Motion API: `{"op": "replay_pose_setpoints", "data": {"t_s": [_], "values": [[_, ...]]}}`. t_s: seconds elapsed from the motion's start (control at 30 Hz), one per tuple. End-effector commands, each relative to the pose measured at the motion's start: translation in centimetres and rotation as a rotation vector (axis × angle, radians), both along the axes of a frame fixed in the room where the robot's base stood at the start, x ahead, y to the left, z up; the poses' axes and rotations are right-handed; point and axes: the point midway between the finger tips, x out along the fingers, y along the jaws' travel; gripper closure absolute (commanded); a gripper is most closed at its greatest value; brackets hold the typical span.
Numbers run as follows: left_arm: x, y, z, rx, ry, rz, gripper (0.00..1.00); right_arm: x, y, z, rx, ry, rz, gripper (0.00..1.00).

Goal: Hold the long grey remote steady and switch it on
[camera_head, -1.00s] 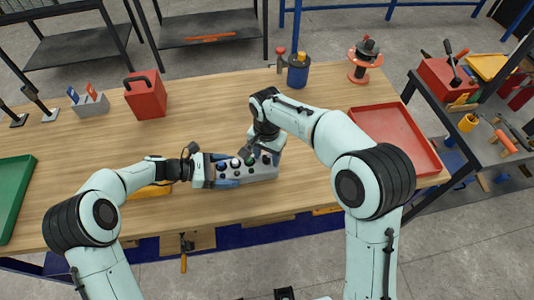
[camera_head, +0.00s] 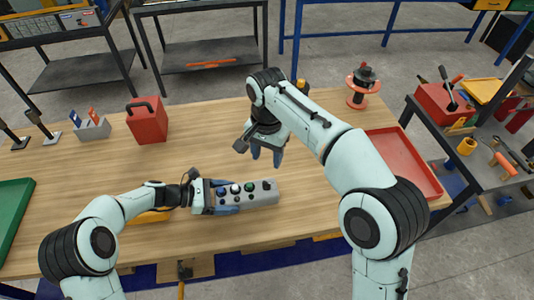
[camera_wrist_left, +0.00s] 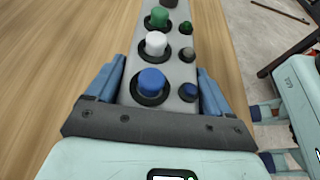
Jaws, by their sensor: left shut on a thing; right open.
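The long grey remote (camera_head: 264,193) lies on the wooden table near its front edge. It has blue, white and green buttons along its top; the wrist view shows the blue button (camera_wrist_left: 152,84), the white button (camera_wrist_left: 155,42) and the green button (camera_wrist_left: 160,16), with smaller knobs beside them. My left gripper (camera_head: 222,197) is shut on the remote's left end, and its blue fingers flank the body in the left wrist view (camera_wrist_left: 152,95). My right gripper (camera_head: 266,155) is open and empty, above the table behind the remote and apart from it.
A red box (camera_head: 147,122) and a grey holder (camera_head: 92,129) stand at the back left. A green tray (camera_head: 12,215) is at the left edge, a red tray (camera_head: 405,160) at the right. A red spool (camera_head: 362,84) stands at the back. The table's middle is clear.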

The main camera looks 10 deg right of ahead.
Motion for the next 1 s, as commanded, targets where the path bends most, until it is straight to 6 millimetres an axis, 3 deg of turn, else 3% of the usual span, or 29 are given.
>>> {"op": "replay_pose_setpoints", "data": {"t_s": [0.23,0.27,0.3,0.63,1.0], "values": [[0.0,0.0,0.0,-0.001,-0.001,0.0,0.67,0.0,0.0,0.0,0.0,0.0,0.0,0.48],[0.0,0.0,0.0,-0.001,-0.001,0.0,0.12,0.0,0.0,0.0,0.0,0.0,0.0,0.48],[0.0,0.0,0.0,-0.001,-0.001,0.0,0.0,0.0,0.0,0.0,0.0,0.0,0.0,0.48],[0.1,0.7,0.3,-0.001,-0.001,0.002,0.0,0.0,0.0,-0.1,0.0,0.0,0.0,0.48],[0.2,6.0,2.5,-0.001,-0.002,0.002,0.0,0.0,0.0,-0.1,0.0,0.0,0.0,0.48]]}}
